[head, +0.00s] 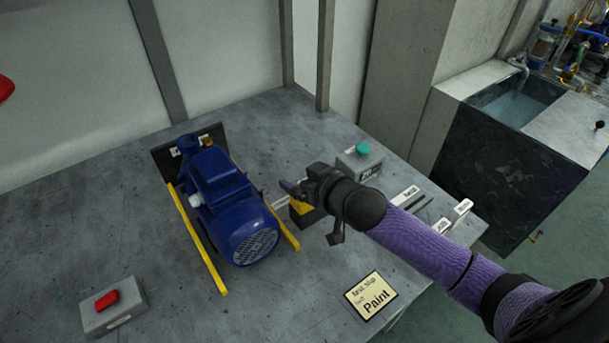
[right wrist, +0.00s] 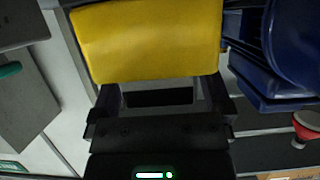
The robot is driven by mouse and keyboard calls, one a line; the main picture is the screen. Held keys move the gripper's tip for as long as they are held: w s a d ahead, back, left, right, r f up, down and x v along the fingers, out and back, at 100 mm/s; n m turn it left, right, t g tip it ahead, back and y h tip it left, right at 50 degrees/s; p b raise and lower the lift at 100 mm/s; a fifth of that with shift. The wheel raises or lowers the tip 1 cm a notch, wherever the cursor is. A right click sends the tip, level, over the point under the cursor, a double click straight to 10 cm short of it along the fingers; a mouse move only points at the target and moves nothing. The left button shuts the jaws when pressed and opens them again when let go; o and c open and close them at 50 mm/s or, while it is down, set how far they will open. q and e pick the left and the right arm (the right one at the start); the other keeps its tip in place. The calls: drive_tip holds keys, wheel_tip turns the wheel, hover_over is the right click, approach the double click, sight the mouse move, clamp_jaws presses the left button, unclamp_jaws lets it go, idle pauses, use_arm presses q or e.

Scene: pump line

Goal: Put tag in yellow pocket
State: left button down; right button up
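A large yellow face (right wrist: 148,40) fills the top of the right wrist view and covers the fingertips. My right gripper (head: 293,188) is over that block; its fingers look spread apart, with no tag visible between them. My left gripper is not in view.
A blue pump (head: 225,200) stands between yellow rails, close left of the right gripper. A green-button box (head: 360,163) stands behind the gripper, a red-button box (head: 113,308) at front left. White labels (head: 405,195) lie at right. The table's front middle is clear.

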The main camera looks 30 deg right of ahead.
drive_tip(key=shift+r, duration=0.1)
drive_tip(key=shift+s+r, duration=0.2)
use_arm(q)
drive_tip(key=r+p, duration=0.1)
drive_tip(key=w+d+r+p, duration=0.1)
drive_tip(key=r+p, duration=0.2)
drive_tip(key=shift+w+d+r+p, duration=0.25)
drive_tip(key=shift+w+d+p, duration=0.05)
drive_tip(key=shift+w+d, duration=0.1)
use_arm(e)
drive_tip(key=v, duration=1.1)
drive_tip(key=shift+s, duration=0.3)
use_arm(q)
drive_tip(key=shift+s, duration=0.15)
use_arm(e)
drive_tip(key=shift+s+d+f, duration=0.1)
